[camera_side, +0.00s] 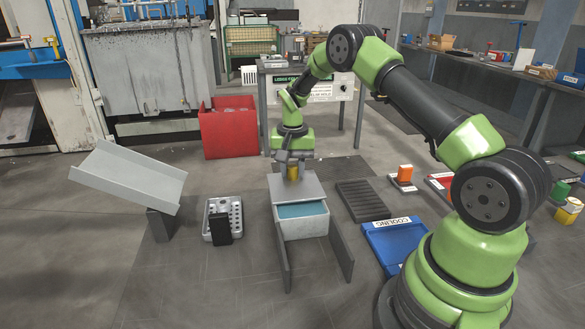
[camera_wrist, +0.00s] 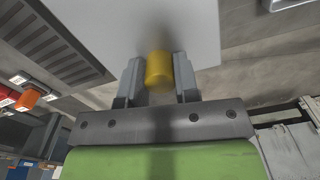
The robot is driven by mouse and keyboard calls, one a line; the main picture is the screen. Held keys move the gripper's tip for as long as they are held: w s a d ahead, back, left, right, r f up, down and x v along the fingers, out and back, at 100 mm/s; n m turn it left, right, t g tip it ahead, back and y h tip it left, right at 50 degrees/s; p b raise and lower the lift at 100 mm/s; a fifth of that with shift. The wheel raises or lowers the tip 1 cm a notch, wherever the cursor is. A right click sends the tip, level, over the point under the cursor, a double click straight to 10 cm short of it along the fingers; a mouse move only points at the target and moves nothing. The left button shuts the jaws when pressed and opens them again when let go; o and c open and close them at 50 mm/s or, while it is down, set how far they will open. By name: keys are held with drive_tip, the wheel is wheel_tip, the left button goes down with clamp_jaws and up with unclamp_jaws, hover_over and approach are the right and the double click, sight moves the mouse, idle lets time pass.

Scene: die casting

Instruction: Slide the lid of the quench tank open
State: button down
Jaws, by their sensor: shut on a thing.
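The quench tank (camera_side: 304,226) is a pale box with blue-green liquid showing in its front part. Its grey lid (camera_side: 305,190) covers the back part, so the tank is partly open. The lid also fills the top of the wrist view (camera_wrist: 180,25). A yellow handle (camera_side: 293,174) stands on the lid. My gripper (camera_side: 292,168) is above the lid and shut on the handle. In the wrist view the yellow handle (camera_wrist: 159,70) sits between the two grey fingers.
Dark rails (camera_side: 342,253) run along both sides of the tank. A dark slatted rack (camera_side: 362,201) and a blue tray labelled COOLING (camera_side: 392,242) lie to the right. A grey holed block (camera_side: 222,215) and a tilted grey chute (camera_side: 132,172) stand left. A red bin (camera_side: 228,128) is behind.

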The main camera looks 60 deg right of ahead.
drive_tip(key=shift+s+a, duration=0.1)
drive_tip(key=s+a, duration=1.1)
drive_tip(key=shift+s+a, duration=0.2)
drive_tip(key=shift+s, duration=0.05)
drive_tip(key=c, duration=0.8)
unclamp_jaws()
drive_tip(key=shift+c, duration=0.2)
wheel_tip(320, 180, up, 10)
